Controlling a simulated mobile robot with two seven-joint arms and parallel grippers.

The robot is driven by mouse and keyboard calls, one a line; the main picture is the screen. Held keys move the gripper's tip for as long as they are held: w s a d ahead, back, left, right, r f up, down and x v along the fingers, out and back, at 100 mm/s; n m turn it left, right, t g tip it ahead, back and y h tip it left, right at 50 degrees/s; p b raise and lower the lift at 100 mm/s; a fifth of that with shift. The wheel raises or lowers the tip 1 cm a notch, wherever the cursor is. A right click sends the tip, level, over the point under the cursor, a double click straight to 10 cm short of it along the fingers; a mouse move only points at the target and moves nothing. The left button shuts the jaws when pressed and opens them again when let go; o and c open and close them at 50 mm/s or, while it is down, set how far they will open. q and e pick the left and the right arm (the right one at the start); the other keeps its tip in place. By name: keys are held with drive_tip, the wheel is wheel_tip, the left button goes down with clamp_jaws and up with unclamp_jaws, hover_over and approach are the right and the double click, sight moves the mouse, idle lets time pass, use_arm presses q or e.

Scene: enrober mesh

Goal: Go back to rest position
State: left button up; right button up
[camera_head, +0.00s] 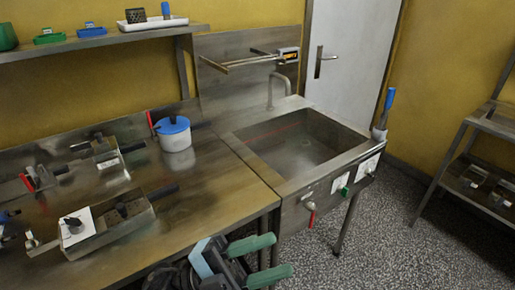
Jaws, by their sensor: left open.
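My left gripper (282,254) is at the bottom of the head view, in front of the counter's front edge and below the sink. Its two green fingers point right and stand apart, with nothing between them. The gripper is open and empty. My right gripper is not in view.
A metal counter (205,200) holds a white pot with a blue lid (174,133) and several metal trays and tools. A sink (300,145) adjoins it, with a blue-handled brush (388,102) at its right corner. A shelf rack (485,125) stands right. The speckled floor (385,240) between is clear.

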use_arm(q)
drive_tip(key=w+a+f+n+t+y, duration=0.2)
drive_tip(key=a+f+n+t+y, duration=0.45)
drive_tip(key=f+n+t, duration=0.35)
drive_tip(key=w+a+f+n+t+y, duration=0.2)
drive_tip(key=a+f+n+t+y, duration=0.45)
drive_tip(key=n, duration=0.55)
drive_tip(key=s+a+f+n+g+y, duration=0.3)
drive_tip(key=s+a+f+g+y, duration=0.1)
drive_tip(key=s+f, duration=0.6)
drive_tip(key=s+a+f+n+g+y+p, duration=0.1)
drive_tip(key=s+a+f+n+g+y, duration=0.3)
drive_tip(key=s+f, duration=0.5)
wheel_tip(320, 180, down, 3)
drive_tip(key=shift+s+a+r+y, duration=0.15)
drive_tip(key=shift+s+a+y, duration=0.1)
drive_tip(key=shift+s+y, duration=0.2)
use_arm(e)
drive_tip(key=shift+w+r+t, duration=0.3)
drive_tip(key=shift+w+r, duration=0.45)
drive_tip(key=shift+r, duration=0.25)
